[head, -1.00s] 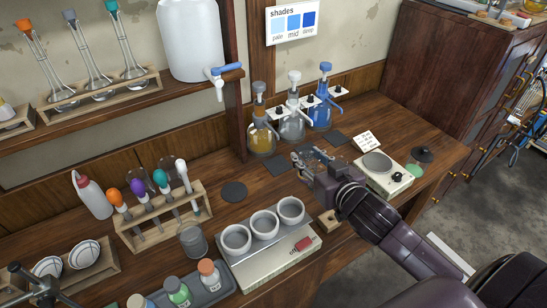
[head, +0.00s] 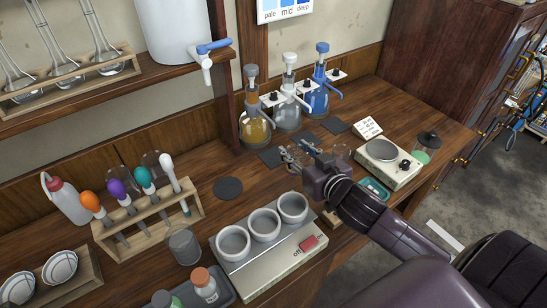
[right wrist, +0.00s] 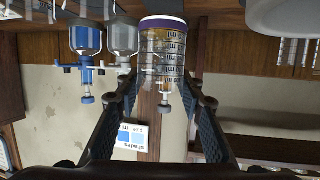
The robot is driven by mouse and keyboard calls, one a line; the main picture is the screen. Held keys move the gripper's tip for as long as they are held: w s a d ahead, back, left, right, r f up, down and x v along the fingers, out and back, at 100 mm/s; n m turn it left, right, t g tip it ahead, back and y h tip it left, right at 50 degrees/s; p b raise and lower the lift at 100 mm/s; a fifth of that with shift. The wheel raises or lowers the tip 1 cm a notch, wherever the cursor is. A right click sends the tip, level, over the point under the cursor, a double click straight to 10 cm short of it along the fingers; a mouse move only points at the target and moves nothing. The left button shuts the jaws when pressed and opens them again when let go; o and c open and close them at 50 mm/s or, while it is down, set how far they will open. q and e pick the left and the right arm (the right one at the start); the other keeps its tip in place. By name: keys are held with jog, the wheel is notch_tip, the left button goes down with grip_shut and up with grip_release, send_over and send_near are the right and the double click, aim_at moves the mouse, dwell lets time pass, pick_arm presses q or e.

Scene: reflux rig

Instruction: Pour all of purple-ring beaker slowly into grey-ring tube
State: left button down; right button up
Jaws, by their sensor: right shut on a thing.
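My right gripper (head: 298,156) is low over the table in front of the dispenser bottles in the head view. In the right wrist view, which is upside down, its two fingers (right wrist: 161,112) are shut on the purple-ring beaker (right wrist: 162,48), a clear glass with dark graduation marks and a purple band. Amber shows through the glass; I cannot tell whether it is liquid inside or the amber bottle behind. In the head view I cannot make out the beaker clearly. I cannot pick out a grey-ring tube. My left gripper is not in view.
Amber (head: 255,125), clear (head: 289,112) and blue (head: 318,96) dispenser bottles stand behind the gripper. A hotplate (head: 275,268) with three cups is in front. A dropper rack (head: 150,227) stands left, a scale (head: 395,168) right. A dark round mat (head: 228,188) lies bare.

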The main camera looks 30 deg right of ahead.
jog(key=shift+s+r, duration=0.1)
jog(key=shift+r, duration=0.05)
jog(key=shift+w+d+f, duration=0.1)
jog(key=shift+w+f, duration=0.1)
jog(key=shift+w, duration=0.25)
jog(key=x, duration=0.3)
jog(key=f+p+x, duration=0.1)
jog(key=x, duration=0.6)
jog(key=shift+s+f, duration=0.2)
jog(key=shift+f, duration=0.25)
jog(key=shift+f+p+x, duration=0.2)
jog(key=shift+x, duration=0.65)
jog(key=shift+f+p+x, duration=0.15)
jog(key=shift+f+x, duration=0.05)
jog(key=shift+x, duration=0.65)
jog(key=shift+w+f+p, duration=0.1)
jog(key=shift+w+p, duration=0.1)
jog(key=shift+p, duration=0.1)
jog(key=shift+w+f, duration=0.2)
jog(key=shift+f, duration=0.05)
